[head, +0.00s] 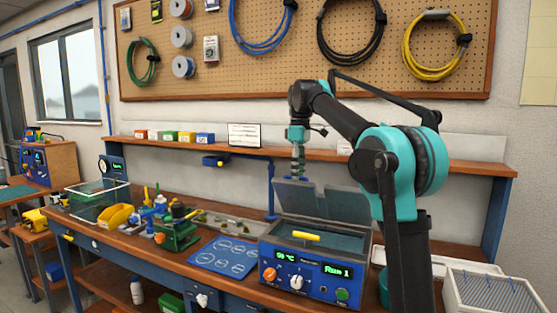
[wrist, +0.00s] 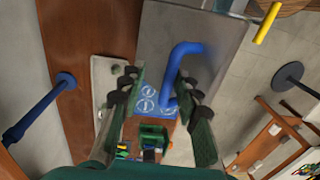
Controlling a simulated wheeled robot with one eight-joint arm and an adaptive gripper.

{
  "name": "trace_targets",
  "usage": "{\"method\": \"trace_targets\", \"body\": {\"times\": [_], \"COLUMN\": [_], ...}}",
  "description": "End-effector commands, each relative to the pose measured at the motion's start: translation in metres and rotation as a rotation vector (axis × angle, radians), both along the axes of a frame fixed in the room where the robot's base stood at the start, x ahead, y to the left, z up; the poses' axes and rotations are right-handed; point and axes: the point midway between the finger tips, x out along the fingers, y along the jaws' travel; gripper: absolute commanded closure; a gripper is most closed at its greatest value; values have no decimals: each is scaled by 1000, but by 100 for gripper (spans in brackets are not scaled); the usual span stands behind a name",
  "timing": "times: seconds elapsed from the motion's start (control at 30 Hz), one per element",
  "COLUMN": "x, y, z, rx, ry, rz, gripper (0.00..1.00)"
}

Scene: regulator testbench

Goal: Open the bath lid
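The bath (head: 305,268) is a blue-fronted box with a lit display and knobs on the workbench. Its grey lid (head: 325,202) stands raised and tilted at the back of the bath, so the dark inside shows. In the wrist view the lid (wrist: 195,25) is a grey panel with a curved blue handle (wrist: 182,62). My gripper (head: 298,175) points down at the lid's upper left edge. In the wrist view its fingers (wrist: 160,105) are apart, with the handle's lower end between them in the picture; I cannot tell whether they touch it.
A yellow bar (head: 306,236) lies across the bath's opening. A blue mat (head: 222,257) and a green fixture (head: 178,237) are to the left. A blue post (head: 270,190) stands behind the bath. A white ribbed tray (head: 490,292) is at the right. A shelf (head: 250,151) runs along the wall.

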Motion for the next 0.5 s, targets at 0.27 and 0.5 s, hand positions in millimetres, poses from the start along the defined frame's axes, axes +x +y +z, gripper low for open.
{"method": "trace_targets", "body": {"times": [0.27,0.5], "x": [-47,-81], "y": [17,29], "z": [-15,-38], "rx": [0,0], "ry": [0,0], "rz": [1,2], "gripper": [68,68]}}
